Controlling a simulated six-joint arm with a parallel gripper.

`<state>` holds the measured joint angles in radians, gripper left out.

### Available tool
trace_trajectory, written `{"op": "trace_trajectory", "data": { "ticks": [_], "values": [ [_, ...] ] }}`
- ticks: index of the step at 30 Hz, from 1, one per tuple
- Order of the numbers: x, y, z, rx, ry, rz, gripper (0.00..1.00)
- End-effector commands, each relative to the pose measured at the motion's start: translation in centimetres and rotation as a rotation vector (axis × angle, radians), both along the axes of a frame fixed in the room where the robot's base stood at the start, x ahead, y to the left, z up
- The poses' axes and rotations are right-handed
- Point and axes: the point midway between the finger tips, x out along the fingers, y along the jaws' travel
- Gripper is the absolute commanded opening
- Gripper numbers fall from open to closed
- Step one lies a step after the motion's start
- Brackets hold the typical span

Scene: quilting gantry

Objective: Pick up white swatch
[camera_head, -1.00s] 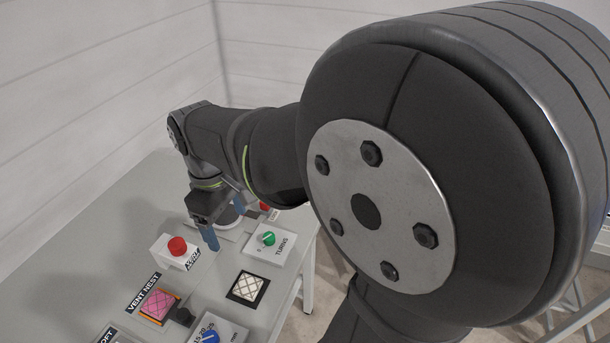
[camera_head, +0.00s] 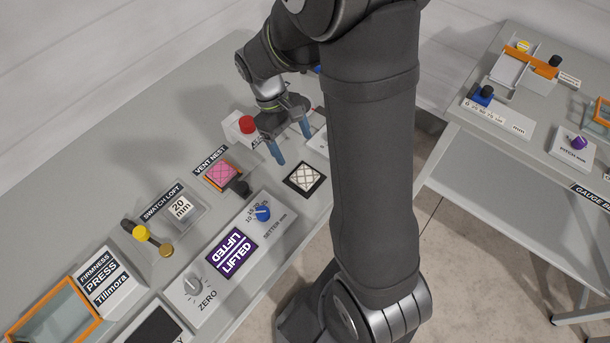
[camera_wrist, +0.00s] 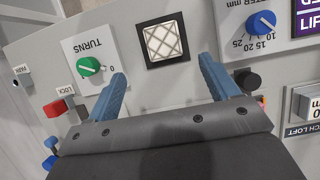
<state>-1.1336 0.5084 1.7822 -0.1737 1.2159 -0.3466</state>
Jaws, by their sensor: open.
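The white swatch (camera_head: 304,178) is a small quilted square with a diamond stitch pattern, lying flat on a black square on the grey table. It also shows in the wrist view (camera_wrist: 163,42), at the top middle. My gripper (camera_head: 291,148) is open and empty, its two blue fingers apart, above the table just behind and left of the swatch. In the wrist view the fingers (camera_wrist: 166,85) point toward the swatch, which lies beyond and between the line of their tips. Nothing covers the swatch.
A red button (camera_head: 247,125) stands left of my gripper. The pink swatch (camera_head: 222,173) sits by the VENT NEST label, with a dark knob (camera_head: 239,188) between it and the white swatch. A green TURNS dial (camera_wrist: 89,66) and a blue dial (camera_head: 263,214) flank the swatch.

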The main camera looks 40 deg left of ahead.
Motion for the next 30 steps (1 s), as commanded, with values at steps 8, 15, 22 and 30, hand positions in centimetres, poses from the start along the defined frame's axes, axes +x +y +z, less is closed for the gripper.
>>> {"op": "trace_trajectory", "data": {
  "ticks": [8, 15, 22, 30],
  "values": [
    [0.0, -1.6, -3.7, -0.001, 0.000, 0.000, 0.80],
    [-0.3, -2.3, -5.8, -0.002, 0.002, 0.001, 0.80],
    [-0.5, -3.3, -8.5, 0.000, 0.002, -0.001, 0.80],
    [-0.5, -3.4, -8.8, 0.003, 0.000, 0.000, 0.80]
  ]
}}
